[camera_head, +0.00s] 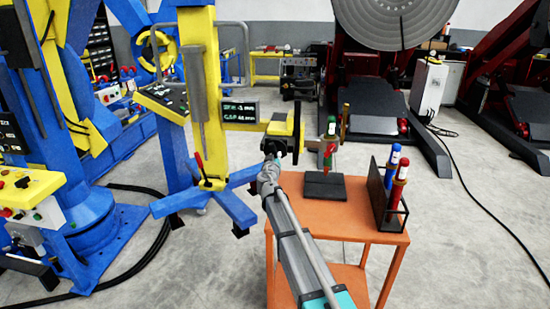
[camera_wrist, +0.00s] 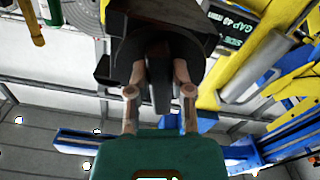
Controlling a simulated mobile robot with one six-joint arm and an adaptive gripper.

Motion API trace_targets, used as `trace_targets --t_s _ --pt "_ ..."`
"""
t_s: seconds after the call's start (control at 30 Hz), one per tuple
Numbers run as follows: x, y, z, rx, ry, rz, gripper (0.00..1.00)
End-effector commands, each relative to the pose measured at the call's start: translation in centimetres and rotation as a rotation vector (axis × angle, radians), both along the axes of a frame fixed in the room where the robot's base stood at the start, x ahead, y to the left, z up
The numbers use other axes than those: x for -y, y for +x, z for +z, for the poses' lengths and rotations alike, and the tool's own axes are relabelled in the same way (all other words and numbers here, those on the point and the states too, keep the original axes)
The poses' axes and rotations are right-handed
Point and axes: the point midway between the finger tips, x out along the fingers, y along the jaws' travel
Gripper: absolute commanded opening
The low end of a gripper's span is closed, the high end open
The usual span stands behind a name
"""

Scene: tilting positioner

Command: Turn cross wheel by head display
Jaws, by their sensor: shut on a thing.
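The head display (camera_head: 240,112) is a small black panel with light text on the arm of the yellow column. Its lower line seems to read GAP 48 mm; the SIDE value is unclear. It also shows in the wrist view (camera_wrist: 229,24), partly cut off. A dark wheel (camera_head: 268,147), apparently the cross wheel, sits on the front of the yellow head (camera_head: 279,129). My gripper (camera_head: 270,164) is at it from below. In the wrist view my gripper (camera_wrist: 160,80) has its two fingers closed on a dark bar of the cross wheel (camera_wrist: 161,88). The wheel's far side is hidden.
Another black wheel (camera_head: 297,130) shows edge-on right of the head. Blue column feet (camera_head: 232,208) spread at left.

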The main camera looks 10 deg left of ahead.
Motion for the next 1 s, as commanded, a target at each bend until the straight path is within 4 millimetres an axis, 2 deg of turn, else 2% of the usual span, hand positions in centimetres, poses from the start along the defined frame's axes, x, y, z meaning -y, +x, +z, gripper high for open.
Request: trace_targets --t_s 0.03,0.2,0.67,0.87,1.0 --pt "0.0 0.0 0.0 0.000 -0.002 0.000 0.32" --pt "0.0 0.0 0.0 0.000 -0.001 0.000 0.63" --pt "0.0 -0.3 0.0 0.000 0.000 0.000 0.63" --pt "0.0 -1.7 0.0 0.000 0.000 0.001 0.63" --pt "-0.1 -3.6 0.0 0.000 0.000 0.001 0.63"
